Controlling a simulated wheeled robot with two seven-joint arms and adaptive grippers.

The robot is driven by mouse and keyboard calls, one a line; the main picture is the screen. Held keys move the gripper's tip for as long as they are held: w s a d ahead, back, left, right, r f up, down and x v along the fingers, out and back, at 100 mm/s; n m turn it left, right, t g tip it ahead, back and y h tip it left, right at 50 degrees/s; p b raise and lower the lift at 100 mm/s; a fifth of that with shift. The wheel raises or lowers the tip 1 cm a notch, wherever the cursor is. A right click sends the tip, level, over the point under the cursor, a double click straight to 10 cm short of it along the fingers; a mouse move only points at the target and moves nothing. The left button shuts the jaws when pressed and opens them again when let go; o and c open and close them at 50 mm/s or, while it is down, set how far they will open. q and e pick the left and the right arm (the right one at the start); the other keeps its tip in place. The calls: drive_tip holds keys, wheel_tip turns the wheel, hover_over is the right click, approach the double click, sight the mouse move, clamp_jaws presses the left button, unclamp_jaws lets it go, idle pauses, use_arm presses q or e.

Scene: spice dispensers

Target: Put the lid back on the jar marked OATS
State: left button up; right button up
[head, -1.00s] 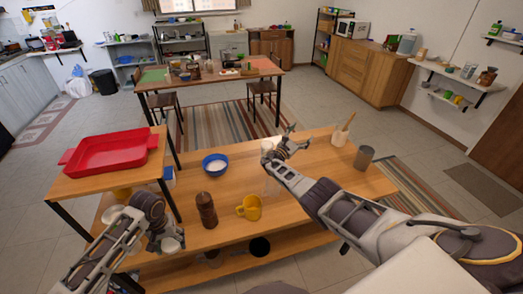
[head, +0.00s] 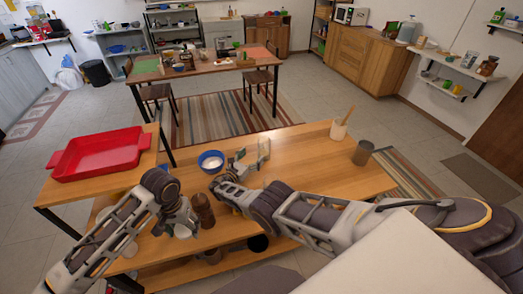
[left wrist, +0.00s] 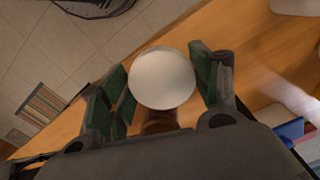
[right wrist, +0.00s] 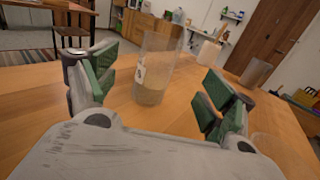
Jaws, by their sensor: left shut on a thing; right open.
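A clear jar (right wrist: 152,85) with a pale label and pale contents stands upright and uncovered on the wooden table; it also shows in the head view (head: 263,150). I cannot read the label. My left gripper (left wrist: 165,85) is shut on a round white lid (left wrist: 162,78), held near the table's front left, apart from the jar; the lid also shows in the head view (head: 183,230). My right gripper (right wrist: 155,95) is open and empty. In the right wrist view the jar stands beyond and between its fingers, apparently not touched.
A blue bowl (head: 210,160) stands behind my right gripper. A brown grinder (head: 203,211) is close beside my left gripper. A grey cup (head: 362,153) and a utensil pot (head: 338,130) stand at the right. A red tray (head: 100,154) sits on the left side table.

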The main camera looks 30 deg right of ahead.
sight(261, 148)
use_arm(q)
drive_tip(key=shift+s+d+r, duration=0.25)
drive_tip(key=shift+d+r, duration=0.05)
drive_tip(key=shift+d, duration=0.05)
use_arm(e)
drive_tip(key=shift+s+a+f, duration=0.25)
drive_tip(key=shift+a+f, duration=0.2)
drive_tip(key=shift+a, duration=0.1)
drive_tip(key=shift+w+d, duration=0.1)
use_arm(q)
wheel_tip(261, 148, down, 2)
drive_tip(key=shift+f+b, duration=0.2)
drive_tip(key=shift+b, duration=1)
use_arm(e)
drive_tip(key=x, duration=0.5)
drive_tip(key=shift+w+d, duration=0.15)
drive_tip(key=shift+d, duration=0.2)
use_arm(q)
drive_tip(key=shift+f, duration=0.1)
use_arm(e)
drive_tip(key=shift+w+d+r, duration=0.1)
drive_tip(key=shift+w+d, duration=0.1)
drive_tip(key=shift+d, duration=0.2)
